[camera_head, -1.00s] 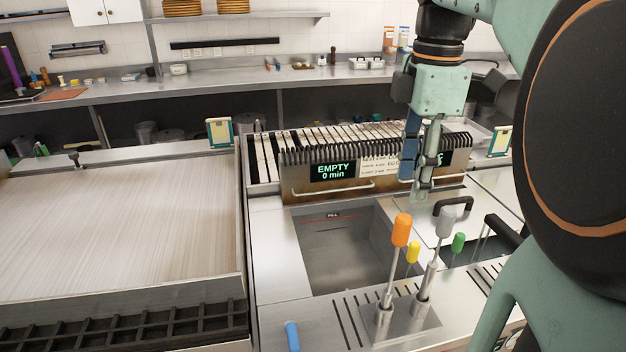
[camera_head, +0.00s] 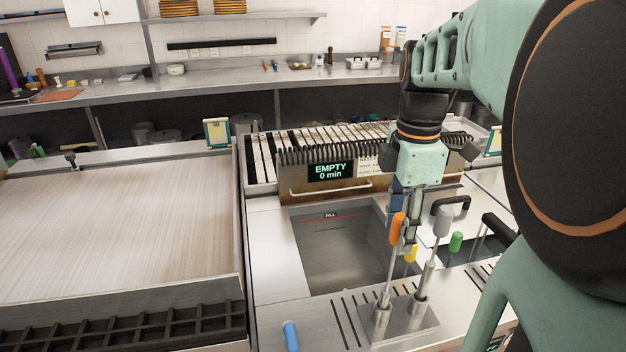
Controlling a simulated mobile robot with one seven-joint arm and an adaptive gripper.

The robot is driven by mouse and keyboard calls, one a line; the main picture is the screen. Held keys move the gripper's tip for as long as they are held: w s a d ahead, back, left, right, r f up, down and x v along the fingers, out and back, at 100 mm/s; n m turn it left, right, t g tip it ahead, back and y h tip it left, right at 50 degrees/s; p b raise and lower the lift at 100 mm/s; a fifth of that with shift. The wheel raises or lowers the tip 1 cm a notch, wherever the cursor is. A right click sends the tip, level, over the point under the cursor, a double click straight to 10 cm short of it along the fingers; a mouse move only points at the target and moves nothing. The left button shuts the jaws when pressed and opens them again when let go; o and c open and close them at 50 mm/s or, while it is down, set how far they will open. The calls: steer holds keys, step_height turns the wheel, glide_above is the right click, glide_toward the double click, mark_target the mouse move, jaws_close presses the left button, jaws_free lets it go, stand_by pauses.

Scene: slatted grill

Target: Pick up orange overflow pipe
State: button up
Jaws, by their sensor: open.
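The orange overflow pipe (camera_head: 397,229) stands upright in a holder on the front ledge, with an orange grip on top and a thin metal shaft below. My gripper (camera_head: 407,246) points down just behind and right of the orange grip and partly overlaps it in the picture. The gripper is open. I cannot tell whether a finger touches the pipe. A grey-topped pipe (camera_head: 443,222) stands close on the right in the same holder.
A yellow handle (camera_head: 410,254) and a green handle (camera_head: 455,242) are close by. The open sink basin (camera_head: 340,255) lies to the left. The slatted grill (camera_head: 325,145) stands behind. A blue handle (camera_head: 290,336) is at the front.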

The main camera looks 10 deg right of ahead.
jaws_close()
stand_by(0.3)
steer(key=shift+r, duration=0.1)
step_height(320, 180, up, 10)
steer(key=shift+f, duration=0.1)
stand_by(0.5)
